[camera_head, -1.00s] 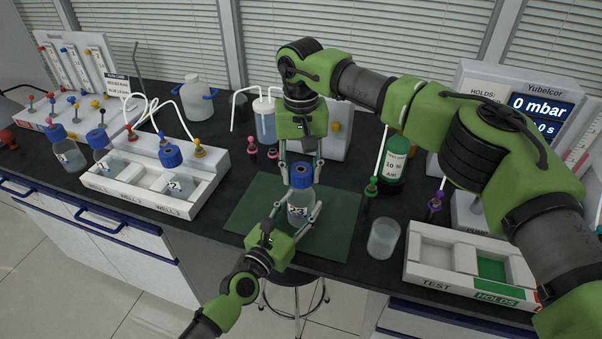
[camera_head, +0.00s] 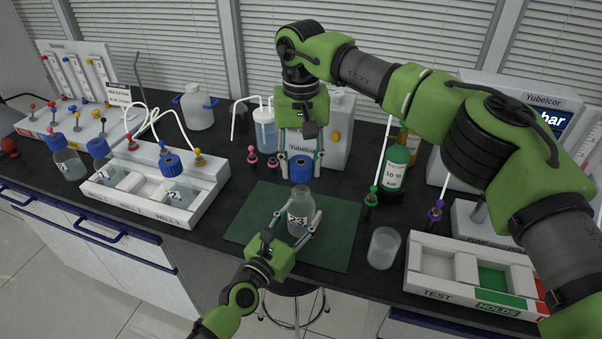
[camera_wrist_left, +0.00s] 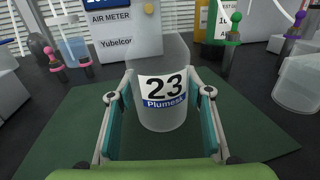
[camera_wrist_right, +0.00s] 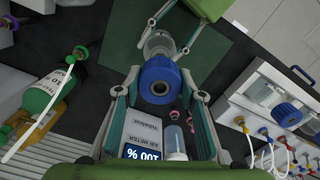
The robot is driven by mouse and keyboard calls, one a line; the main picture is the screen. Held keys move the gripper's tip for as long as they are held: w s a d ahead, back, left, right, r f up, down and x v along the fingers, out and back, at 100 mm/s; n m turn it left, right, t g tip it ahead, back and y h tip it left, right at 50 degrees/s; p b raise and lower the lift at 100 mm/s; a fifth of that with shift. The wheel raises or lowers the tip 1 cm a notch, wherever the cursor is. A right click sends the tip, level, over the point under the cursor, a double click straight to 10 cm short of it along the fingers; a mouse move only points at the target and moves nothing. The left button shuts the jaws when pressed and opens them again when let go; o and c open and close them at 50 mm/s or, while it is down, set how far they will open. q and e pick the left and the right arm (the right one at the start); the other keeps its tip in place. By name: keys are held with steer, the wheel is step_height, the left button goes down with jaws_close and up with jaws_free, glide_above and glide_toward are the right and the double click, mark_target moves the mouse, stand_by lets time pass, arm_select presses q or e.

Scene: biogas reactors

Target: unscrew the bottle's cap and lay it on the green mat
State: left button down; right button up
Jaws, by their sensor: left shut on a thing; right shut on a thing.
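The bottle (camera_head: 301,205), clear and labelled 23, stands upright over the green mat (camera_head: 338,238). My left gripper (camera_head: 299,219) is shut around its body from the front; the left wrist view shows a finger on each side of the bottle (camera_wrist_left: 162,112) and no cap at its top. The blue cap (camera_head: 301,168) is between the fingers of my right gripper (camera_head: 302,174), which is shut on it from above. The cap is lifted just over the bottle's mouth. In the right wrist view the cap (camera_wrist_right: 158,82) partly hides the bottle.
A clear beaker (camera_head: 383,248) stands right of the mat, near a white test tray (camera_head: 437,283). A white well rack (camera_head: 190,210) with blue-capped bottles is at left. A green-topped bottle (camera_head: 394,172) and an air meter (camera_head: 337,145) stand behind. Much of the mat is bare.

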arm_select(q)
steer(key=c, duration=1)
jaws_free()
steer(key=shift+a, duration=0.1)
